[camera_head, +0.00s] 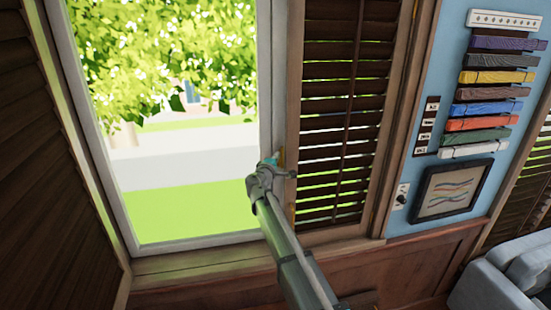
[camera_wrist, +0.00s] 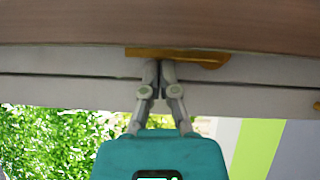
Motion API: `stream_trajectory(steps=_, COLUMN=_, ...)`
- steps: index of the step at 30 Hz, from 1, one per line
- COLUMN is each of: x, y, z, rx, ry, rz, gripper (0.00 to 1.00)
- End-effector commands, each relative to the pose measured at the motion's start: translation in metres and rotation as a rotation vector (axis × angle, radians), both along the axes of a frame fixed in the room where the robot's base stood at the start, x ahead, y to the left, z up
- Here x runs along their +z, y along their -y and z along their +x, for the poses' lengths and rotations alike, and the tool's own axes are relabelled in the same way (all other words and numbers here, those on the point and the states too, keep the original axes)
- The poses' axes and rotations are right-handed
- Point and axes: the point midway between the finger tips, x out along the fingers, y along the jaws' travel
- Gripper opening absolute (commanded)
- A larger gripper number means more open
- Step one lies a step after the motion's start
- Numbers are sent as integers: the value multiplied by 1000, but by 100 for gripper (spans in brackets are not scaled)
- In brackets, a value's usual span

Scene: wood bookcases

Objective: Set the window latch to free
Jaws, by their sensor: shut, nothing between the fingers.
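The window latch is a gold handle (camera_wrist: 185,54) on the pale window frame in the wrist view, lying lengthwise along the frame with its rounded end to the right. In the head view, a small sliver of gold (camera_head: 282,156) shows beside my gripper. My gripper (camera_wrist: 160,66) has its two grey fingers together, empty, with the tips right at the latch's lower edge. I cannot tell whether they touch it. In the head view my gripper (camera_head: 272,161) is at the right side of the window frame (camera_head: 266,90), and hides part of the latch area.
A slatted wood shutter (camera_head: 340,120) stands just right of my gripper, and another dark shutter (camera_head: 50,190) is at the left. A wooden sill (camera_head: 195,262) runs below the window. A grey sofa (camera_head: 510,275) is at the lower right.

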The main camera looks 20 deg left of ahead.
Motion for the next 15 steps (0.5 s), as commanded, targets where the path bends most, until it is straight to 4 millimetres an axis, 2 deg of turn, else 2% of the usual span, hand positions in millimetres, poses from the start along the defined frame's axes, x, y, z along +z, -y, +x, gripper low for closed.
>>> stream_trajectory(steps=1, x=0, y=6, z=1, rx=-13, ry=1, rz=-1, gripper=0)
stream_trajectory(steps=8, x=0, y=1, z=-2, rx=-14, ry=1, rz=-1, gripper=0)
stream_trajectory(steps=15, x=-1, y=-22, z=-13, rx=-6, ry=0, rz=-2, gripper=0)
